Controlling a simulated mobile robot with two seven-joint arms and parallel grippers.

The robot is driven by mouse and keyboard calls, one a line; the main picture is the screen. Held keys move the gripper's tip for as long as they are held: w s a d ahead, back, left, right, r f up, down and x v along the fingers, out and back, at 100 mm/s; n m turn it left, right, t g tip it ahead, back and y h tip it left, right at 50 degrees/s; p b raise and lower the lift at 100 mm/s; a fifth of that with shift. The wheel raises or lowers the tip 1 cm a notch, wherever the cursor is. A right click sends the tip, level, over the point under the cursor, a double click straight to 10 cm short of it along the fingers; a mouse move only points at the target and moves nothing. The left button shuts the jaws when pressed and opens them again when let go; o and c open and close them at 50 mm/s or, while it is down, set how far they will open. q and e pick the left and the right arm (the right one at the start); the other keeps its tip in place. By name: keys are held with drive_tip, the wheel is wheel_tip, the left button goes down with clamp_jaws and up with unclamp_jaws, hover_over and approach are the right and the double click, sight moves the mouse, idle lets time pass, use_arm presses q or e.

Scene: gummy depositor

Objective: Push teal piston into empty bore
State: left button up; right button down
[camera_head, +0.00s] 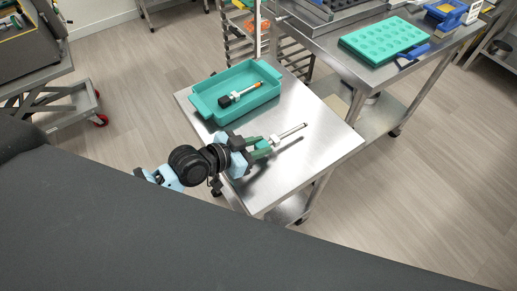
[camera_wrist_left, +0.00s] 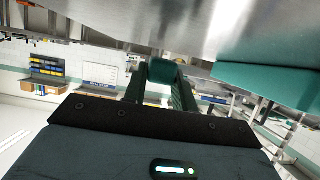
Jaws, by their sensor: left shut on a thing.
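My left gripper (camera_head: 260,148) is over the steel cart and shut on the teal piston. The piston's teal end sits between the fingertips, and its white collar and bare metal rod (camera_head: 291,132) stick out up and to the right. In the left wrist view the teal end (camera_wrist_left: 162,71) shows between the two dark green fingers. The rod appears to be held above the cart top, with a dark shadow below it. I cannot make out an empty bore in either view. My right gripper is not in view.
The steel cart (camera_head: 325,158) holds a teal tray (camera_head: 203,107) with a black-ended, orange-tipped piston (camera_head: 240,95) in it. A second steel table carries a green mold tray (camera_head: 384,40), a blue-handled tool (camera_head: 413,54) and a blue bin (camera_head: 446,13). The cart's right side is clear.

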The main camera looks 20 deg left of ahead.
use_arm(q)
drive_tip(key=s+r, duration=0.2)
drive_tip(key=s, duration=1.4)
drive_tip(key=shift+a+r+b, duration=0.15)
drive_tip(key=shift+r+b, duration=0.15)
drive_tip(key=shift+b, duration=0.05)
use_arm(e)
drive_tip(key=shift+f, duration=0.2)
